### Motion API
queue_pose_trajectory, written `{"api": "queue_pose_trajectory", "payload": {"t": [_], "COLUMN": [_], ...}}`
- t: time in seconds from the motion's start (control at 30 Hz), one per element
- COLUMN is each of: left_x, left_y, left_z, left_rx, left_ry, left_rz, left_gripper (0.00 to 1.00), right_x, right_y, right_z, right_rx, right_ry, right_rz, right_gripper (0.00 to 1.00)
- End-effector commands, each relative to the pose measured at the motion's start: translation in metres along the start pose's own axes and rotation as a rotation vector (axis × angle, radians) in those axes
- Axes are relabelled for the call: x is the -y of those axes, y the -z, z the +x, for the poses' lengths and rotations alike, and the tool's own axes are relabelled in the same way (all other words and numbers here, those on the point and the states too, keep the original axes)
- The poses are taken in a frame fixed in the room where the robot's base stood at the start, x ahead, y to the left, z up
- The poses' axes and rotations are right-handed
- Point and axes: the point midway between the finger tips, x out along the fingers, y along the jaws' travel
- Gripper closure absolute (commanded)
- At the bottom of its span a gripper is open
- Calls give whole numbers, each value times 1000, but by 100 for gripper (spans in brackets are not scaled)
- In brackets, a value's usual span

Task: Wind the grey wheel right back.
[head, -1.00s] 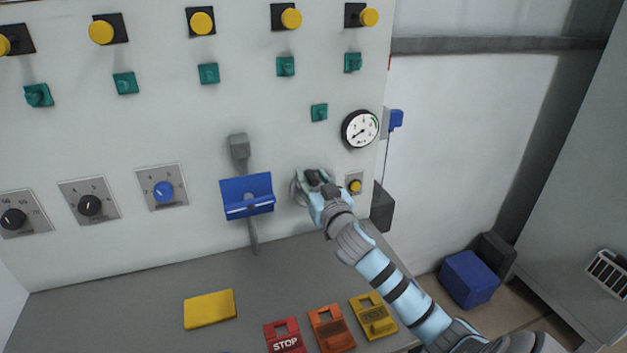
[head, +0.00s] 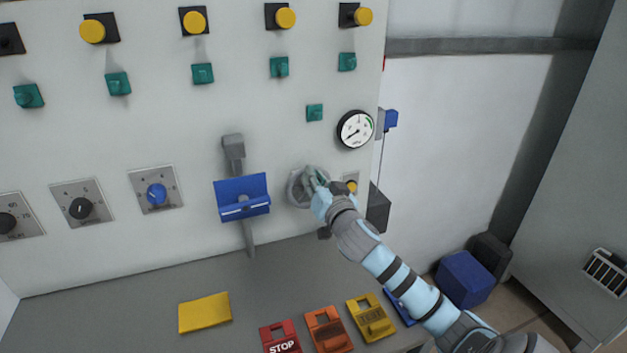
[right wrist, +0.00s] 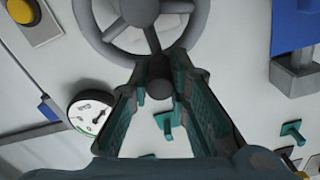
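The grey wheel (head: 295,190) is mounted on the light panel, right of the blue bracket. In the right wrist view its rim and spokes (right wrist: 95,40) show at the top, partly cut off by the frame. My right gripper (head: 314,178) is at the upper part of the wheel. In the right wrist view my right gripper (right wrist: 165,68) has its fingers closed in on the wheel's dark handle (right wrist: 160,88), which stands out from the rim between them. My fingers and wrist hide part of the wheel in the head view. My left gripper is not in view.
The blue bracket (head: 242,197) with its grey lever stands left of the wheel. The gauge (head: 355,130) is above right, and a yellow button (head: 351,186) sits close at the right. Coloured tags (head: 326,329) and a yellow block (head: 205,313) lie on the grey ledge.

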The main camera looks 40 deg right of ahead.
Motion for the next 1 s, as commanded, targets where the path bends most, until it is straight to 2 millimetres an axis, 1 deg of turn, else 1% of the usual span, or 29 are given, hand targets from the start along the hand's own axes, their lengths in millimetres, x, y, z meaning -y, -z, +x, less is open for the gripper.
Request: {"api": "queue_pose_trajectory", "payload": {"t": [0.03, 0.1, 0.13, 0.37, 0.47, 0.57, 0.83, 0.9, 1.0], "left_x": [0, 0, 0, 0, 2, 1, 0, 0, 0], "left_y": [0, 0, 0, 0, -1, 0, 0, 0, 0], "left_z": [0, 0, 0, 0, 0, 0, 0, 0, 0], "left_rx": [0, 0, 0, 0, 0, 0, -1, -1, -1], "left_ry": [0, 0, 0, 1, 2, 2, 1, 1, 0], "left_rz": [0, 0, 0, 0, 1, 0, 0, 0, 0], "left_gripper": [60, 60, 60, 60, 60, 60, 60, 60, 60], "right_x": [0, 0, 0, 0, 0, 0, 0, 0, 0], "right_y": [0, 0, 0, 0, 0, -1, -1, -1, 0], "right_z": [0, 0, 0, 0, -4, -19, -92, -106, -118], "right_rx": [-1, 0, 0, 0, 0, 2, 5, 3, 1], "right_ry": [0, 0, 0, 0, 0, 2, 2, 1, 1], "right_rz": [-1, -1, -2, -2, -4, -6, -8, -7, -3], "right_gripper": [76, 65, 63, 63, 63, 63, 63, 63, 63]}}
